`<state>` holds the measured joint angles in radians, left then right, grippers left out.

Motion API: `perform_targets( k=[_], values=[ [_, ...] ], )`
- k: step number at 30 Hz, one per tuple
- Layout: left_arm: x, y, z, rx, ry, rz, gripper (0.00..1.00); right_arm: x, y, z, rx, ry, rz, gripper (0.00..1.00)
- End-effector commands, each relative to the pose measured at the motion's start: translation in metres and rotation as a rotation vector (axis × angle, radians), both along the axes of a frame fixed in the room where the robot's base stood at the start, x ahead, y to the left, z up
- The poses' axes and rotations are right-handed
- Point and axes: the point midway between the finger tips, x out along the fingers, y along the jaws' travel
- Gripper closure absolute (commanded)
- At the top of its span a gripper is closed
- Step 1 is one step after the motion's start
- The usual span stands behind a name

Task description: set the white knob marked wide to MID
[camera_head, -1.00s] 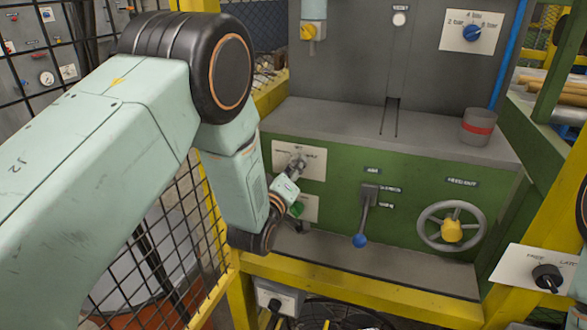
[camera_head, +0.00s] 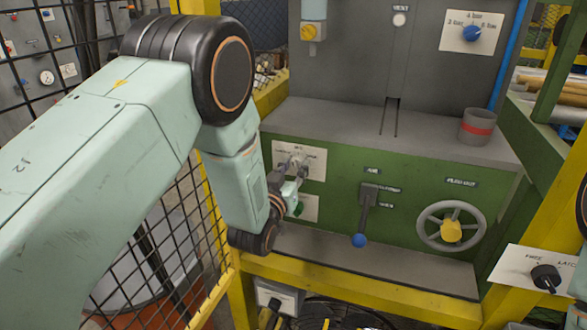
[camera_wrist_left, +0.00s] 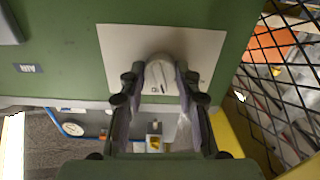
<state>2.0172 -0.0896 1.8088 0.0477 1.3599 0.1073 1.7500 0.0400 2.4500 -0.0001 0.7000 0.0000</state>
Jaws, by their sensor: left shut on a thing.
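The white knob (camera_wrist_left: 159,76) sits on a pale plate (camera_wrist_left: 118,52) on the green machine front. In the left wrist view my left gripper (camera_wrist_left: 161,84) is shut on the knob, with one finger on each side of it. A dark pointer line shows on the knob's face, tilted in that view. The plate's lettering is too small to read. In the head view the plate (camera_head: 317,164) is at the left of the green panel, and the left gripper (camera_head: 298,170) is at the knob, which it mostly covers. My right gripper is not in view.
A lever with a blue ball (camera_head: 360,240) and a handwheel (camera_head: 451,226) are to the right on the green panel. A green button (camera_head: 299,208) is just below the plate. Black mesh fencing (camera_head: 175,225) stands close at the left. A grey cup (camera_head: 478,126) stands on the ledge.

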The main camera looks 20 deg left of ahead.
Motion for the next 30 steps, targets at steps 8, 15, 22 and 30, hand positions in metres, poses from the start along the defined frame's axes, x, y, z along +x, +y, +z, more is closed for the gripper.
perform_targets(
  k=[8,15,22,30],
  values=[
    [0.0022,0.0004,0.0049,0.182,-0.019,0.003,0.99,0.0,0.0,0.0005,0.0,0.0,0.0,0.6],
    [0.0024,0.0002,0.0054,0.27,-0.023,0.003,0.99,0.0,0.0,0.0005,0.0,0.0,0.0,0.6],
    [0.0025,0.0002,0.0058,0.3,-0.025,0.003,0.99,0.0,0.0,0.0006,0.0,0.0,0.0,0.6],
    [0.0027,0.0001,0.0062,0.302,-0.026,0.003,0.99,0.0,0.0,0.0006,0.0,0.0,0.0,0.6]
  ],
)
